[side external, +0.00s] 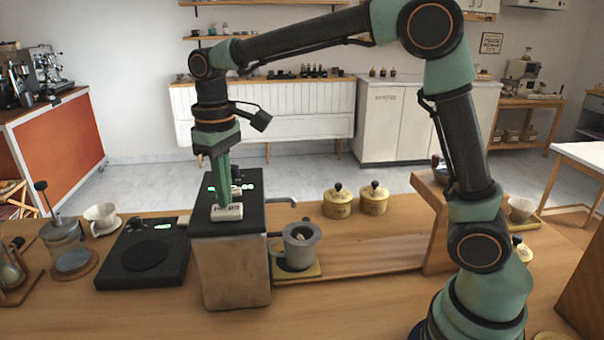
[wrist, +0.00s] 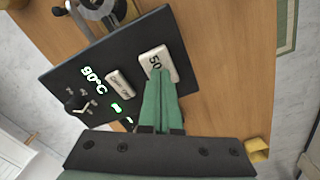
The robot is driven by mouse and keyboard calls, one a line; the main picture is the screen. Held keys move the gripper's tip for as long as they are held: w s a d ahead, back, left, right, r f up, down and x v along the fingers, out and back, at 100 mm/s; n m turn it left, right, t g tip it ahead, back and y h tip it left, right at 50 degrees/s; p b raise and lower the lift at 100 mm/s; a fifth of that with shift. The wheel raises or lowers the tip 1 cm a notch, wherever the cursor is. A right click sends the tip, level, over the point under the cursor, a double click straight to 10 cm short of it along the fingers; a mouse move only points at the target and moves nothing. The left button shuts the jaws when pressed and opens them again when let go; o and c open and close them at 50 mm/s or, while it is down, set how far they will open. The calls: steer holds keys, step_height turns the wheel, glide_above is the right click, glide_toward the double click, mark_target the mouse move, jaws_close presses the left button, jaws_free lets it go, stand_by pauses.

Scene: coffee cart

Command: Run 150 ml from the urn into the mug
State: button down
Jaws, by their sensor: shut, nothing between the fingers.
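The urn (side external: 230,268) is a box with metal sides and a black top panel, which also shows in the wrist view (wrist: 75,90). The panel has a green display reading 90°C (wrist: 93,72), a small white switch (wrist: 118,83) and a larger white button (wrist: 158,56) marked "50", its label partly covered by my fingers. My gripper (wrist: 160,76) is shut and empty, pointing down with its tips at this button; I cannot tell whether they press it. The grey mug (side external: 301,246) stands right of the urn near the spout (side external: 281,200). Its contents are unclear.
A black scale (side external: 145,258) lies left of the urn, with a white dripper cup (side external: 101,217) and a glass press (side external: 62,238) beyond. Two yellow tins (side external: 337,203) stand behind the mug. A wooden stand (side external: 432,230) is at right.

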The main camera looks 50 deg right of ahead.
steer(key=shift+f, duration=0.6)
steer(key=shift+r, duration=1.05)
steer(key=shift+f, duration=0.9)
stand_by(1.7)
steer(key=shift+r, duration=0.9)
steer(key=shift+f, duration=0.9)
stand_by(1.6)
steer(key=shift+r, duration=0.9)
